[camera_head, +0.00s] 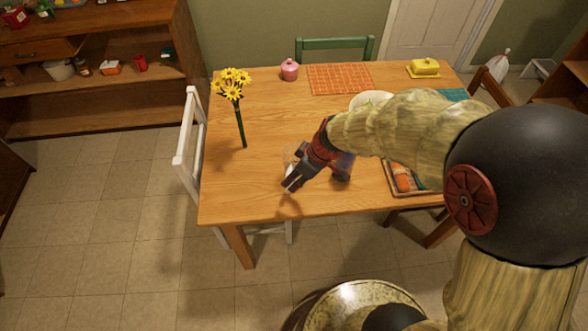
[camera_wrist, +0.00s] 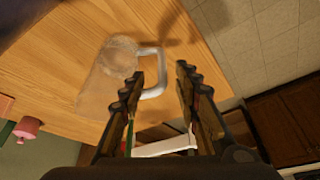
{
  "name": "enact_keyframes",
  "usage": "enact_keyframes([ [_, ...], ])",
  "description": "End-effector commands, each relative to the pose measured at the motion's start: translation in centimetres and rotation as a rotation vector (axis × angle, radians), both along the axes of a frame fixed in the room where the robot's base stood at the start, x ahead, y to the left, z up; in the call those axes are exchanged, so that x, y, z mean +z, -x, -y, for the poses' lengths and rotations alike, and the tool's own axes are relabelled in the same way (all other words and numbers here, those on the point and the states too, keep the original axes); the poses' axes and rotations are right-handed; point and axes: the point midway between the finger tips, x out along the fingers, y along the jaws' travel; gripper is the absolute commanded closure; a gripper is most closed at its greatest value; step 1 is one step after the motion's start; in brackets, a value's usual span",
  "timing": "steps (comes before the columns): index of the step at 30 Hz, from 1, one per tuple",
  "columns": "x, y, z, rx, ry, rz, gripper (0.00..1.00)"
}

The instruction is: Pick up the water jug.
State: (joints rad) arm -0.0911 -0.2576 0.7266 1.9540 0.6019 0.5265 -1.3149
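The water jug is clear and see-through with a pale grey handle. In the wrist view the jug (camera_wrist: 118,62) stands on the wooden table, and its handle (camera_wrist: 161,75) shows between my fingertips. My gripper (camera_wrist: 161,73) is open, with one finger on each side of the handle's outer bar. I cannot tell whether either finger touches it. In the head view my gripper (camera_head: 291,184) is low over the table's near part. The jug is mostly hidden there behind my gripper and faint against the wood.
The wooden table (camera_head: 262,120) also bears yellow flowers (camera_head: 232,85), a pink pot (camera_head: 289,70), an orange placemat (camera_head: 339,78), a yellow butter dish (camera_head: 425,67) and a tray (camera_head: 390,180) right of my gripper. A white chair (camera_head: 186,150) stands at the left. The table's left part is mostly clear.

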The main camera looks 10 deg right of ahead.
Motion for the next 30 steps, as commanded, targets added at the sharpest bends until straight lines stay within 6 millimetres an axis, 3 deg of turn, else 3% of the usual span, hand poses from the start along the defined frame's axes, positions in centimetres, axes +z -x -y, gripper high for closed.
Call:
enact_keyframes([
  [14, -3.6, -0.6, -1.1, 0.021, 0.005, 0.003, 0.68],
  [22, -7.1, -1.2, -2.2, 0.021, 0.006, 0.004, 0.68],
  [30, -7.3, -1.4, -2.3, 0.019, 0.005, 0.005, 0.68],
])
